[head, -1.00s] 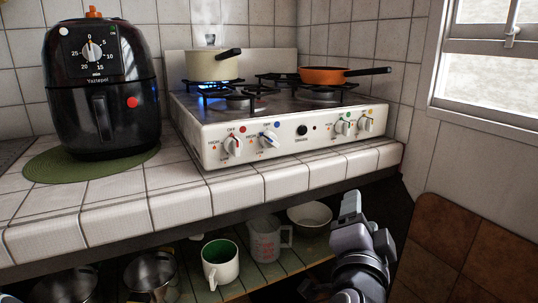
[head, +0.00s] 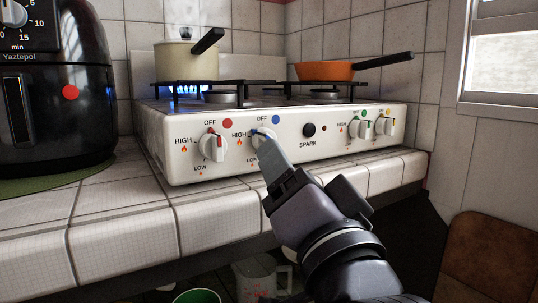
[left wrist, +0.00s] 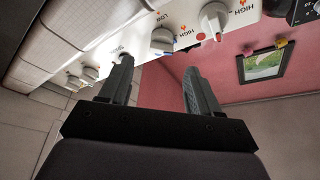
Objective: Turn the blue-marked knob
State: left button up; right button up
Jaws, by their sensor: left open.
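The blue-marked knob (head: 262,135) is white with a blue pointer, under a blue dot on the stove's front panel; a finger partly covers it in the head view. It also shows in the left wrist view (left wrist: 163,40), where the picture is upside down. My left gripper (head: 300,168) is open in front of this knob, its arm coming up from the lower right. In the left wrist view the knob lies just beyond the gap between the open fingers (left wrist: 158,64); contact cannot be told. My right gripper is not in view.
The red-marked knob (head: 213,145) is just left and the black spark button (head: 309,130) just right. Two more knobs (head: 361,127) are farther right. A cream pot (head: 184,65) and an orange pan (head: 338,71) stand on the stove. A black air fryer (head: 55,100) stands left.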

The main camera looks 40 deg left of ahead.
pick_arm(q)
jog(key=shift+b+x, duration=0.3)
jog(key=shift+x, duration=3.2)
jog(key=c, duration=1)
